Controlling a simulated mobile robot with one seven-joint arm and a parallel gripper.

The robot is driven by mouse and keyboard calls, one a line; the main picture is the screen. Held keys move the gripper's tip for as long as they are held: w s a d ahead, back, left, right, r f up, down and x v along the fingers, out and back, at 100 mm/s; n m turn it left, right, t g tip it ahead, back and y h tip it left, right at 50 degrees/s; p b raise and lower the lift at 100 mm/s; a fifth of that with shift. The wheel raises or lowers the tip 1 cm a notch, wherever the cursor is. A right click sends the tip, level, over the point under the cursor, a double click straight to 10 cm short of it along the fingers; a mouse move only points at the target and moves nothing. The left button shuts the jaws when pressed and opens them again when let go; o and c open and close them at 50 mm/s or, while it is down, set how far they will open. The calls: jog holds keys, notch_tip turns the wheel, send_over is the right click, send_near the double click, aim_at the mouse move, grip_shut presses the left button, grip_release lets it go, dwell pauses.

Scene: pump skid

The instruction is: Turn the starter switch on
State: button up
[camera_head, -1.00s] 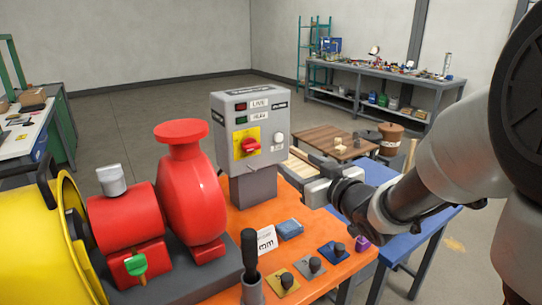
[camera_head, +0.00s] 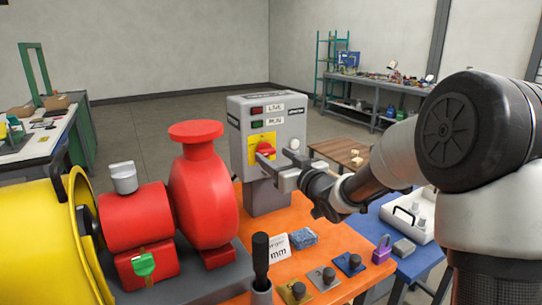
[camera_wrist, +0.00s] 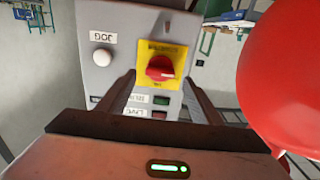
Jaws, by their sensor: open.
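The starter box (camera_head: 268,195) is a grey cabinet standing on the orange bench. Its red rotary switch (camera_head: 264,149) sits on a yellow plate, and it also shows in the wrist view (camera_wrist: 160,68), where the camera sees the box upside down. My gripper (camera_head: 268,168) is in front of the box face, close to the switch. In the wrist view my gripper (camera_wrist: 163,85) is open, with a finger on each side of the switch and nothing held. I cannot tell whether either finger touches the knob.
A red pump (camera_head: 200,195) stands left of the box and fills the right of the wrist view (camera_wrist: 290,80). A white JOG button (camera_wrist: 102,57) is beside the switch. A black lever (camera_head: 261,258), several coloured plates and a purple padlock (camera_head: 382,250) are along the bench front.

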aim_at(266, 151)
jog(key=shift+x, duration=1.5)
jog(key=shift+c, duration=0.4)
jog(key=c, duration=1)
